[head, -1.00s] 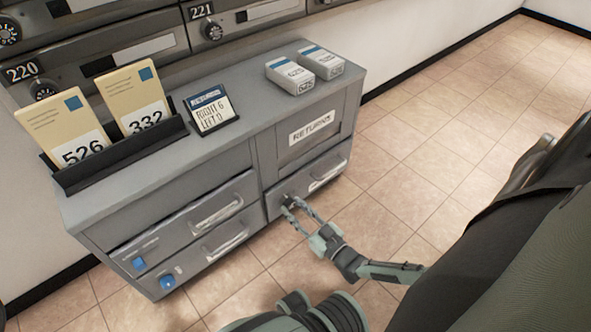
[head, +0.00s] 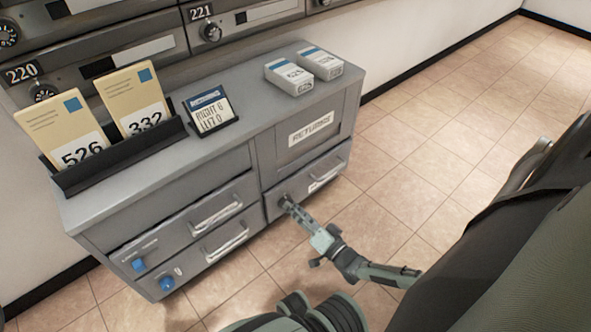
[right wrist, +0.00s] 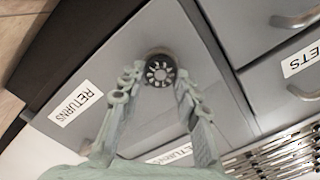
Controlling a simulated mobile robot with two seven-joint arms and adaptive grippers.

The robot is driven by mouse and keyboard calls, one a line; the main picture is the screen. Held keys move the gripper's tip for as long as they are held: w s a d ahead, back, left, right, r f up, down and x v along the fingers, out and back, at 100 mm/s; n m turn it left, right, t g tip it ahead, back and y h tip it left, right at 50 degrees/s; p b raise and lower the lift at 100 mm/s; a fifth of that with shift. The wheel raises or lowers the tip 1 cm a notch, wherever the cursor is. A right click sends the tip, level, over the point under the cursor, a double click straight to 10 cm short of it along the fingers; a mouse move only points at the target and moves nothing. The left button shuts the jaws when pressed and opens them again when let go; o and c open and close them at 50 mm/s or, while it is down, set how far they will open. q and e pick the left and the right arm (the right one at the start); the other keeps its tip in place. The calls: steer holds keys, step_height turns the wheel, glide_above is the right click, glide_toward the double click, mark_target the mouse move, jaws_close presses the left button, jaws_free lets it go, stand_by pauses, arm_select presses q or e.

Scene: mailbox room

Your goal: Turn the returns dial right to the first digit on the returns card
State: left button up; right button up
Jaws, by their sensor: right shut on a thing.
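The returns dial (right wrist: 160,71) is a dark round knob with a pale spoked face, on the grey drawer front (right wrist: 165,30). My right gripper (right wrist: 158,74) has one finger on each side of it and is shut on it. In the head view the right gripper (head: 287,203) reaches the lower right drawer (head: 312,187), its fingers seen nearly edge-on and hiding the dial. The dial's digit cannot be read. The returns card (head: 211,110) stands tilted on the cabinet top, with a RIGHT line and a LEFT line; its digits are blurred. My left gripper is not in view.
The grey cabinet (head: 180,178) carries a black holder (head: 120,160) with envelopes 526 and 332, and two white boxes (head: 290,75) (head: 321,62). Blue knobs (head: 138,264) sit on the left drawers. Mailboxes stand behind. Tiled floor (head: 440,150) at right is free.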

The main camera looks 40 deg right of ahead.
steer(key=shift+m, duration=1)
steer(key=o, duration=1.2)
steer(key=shift+c, duration=0.2)
steer(key=shift+s, duration=0.1)
steer(key=s+d, duration=0.1)
steer(key=s, duration=1.1)
